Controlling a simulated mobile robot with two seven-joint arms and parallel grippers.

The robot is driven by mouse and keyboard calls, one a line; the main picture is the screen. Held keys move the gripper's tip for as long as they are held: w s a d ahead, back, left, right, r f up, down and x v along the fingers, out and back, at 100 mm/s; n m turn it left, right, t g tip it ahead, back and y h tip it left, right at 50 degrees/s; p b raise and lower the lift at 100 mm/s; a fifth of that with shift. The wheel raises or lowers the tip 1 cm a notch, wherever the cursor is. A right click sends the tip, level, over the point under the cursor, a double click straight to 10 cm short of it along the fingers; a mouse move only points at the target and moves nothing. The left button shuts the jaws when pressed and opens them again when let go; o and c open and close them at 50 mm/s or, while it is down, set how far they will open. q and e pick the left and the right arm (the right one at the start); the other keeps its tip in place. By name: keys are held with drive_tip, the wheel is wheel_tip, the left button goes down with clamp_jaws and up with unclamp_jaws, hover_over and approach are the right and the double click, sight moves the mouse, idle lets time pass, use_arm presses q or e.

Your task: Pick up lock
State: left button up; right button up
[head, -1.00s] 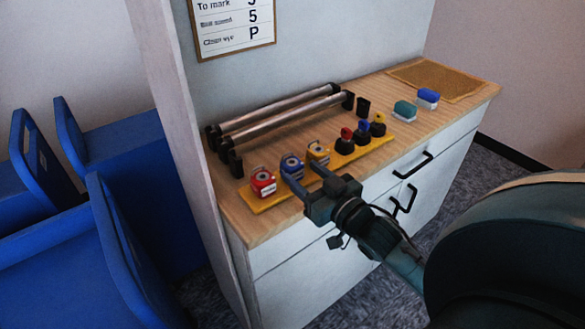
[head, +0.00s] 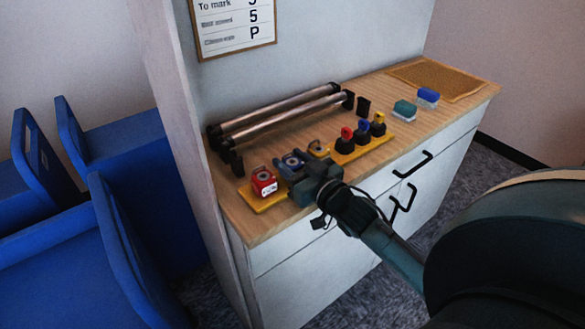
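A row of lock-like pieces stands on the left part of a yellow tray (head: 268,206): a red one (head: 264,183), a blue one (head: 293,162) and a yellow one (head: 318,149). Each has a rounded top with a grey arc. My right gripper (head: 296,166) is at the blue one, with its fingers apart on either side of it. Contact with the blue piece cannot be made out. The gripper hides the lower part of the blue piece and some of the yellow one. My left gripper is not in view.
Black-based pieces with red (head: 346,133), blue (head: 362,127) and yellow tops (head: 378,119) stand on the tray's right part. Metal rollers (head: 280,113) lie behind. Green (head: 404,110) and blue blocks (head: 427,97) and a brown mat (head: 437,79) are right. Blue bins (head: 120,145) stand left.

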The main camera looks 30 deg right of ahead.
drive_tip(key=c, duration=0.3)
drive_tip(key=shift+c, duration=0.2)
wheel_tip(320, 180, up, 15)
drive_tip(key=p, duration=0.6)
drive_tip(key=shift+f, duration=0.2)
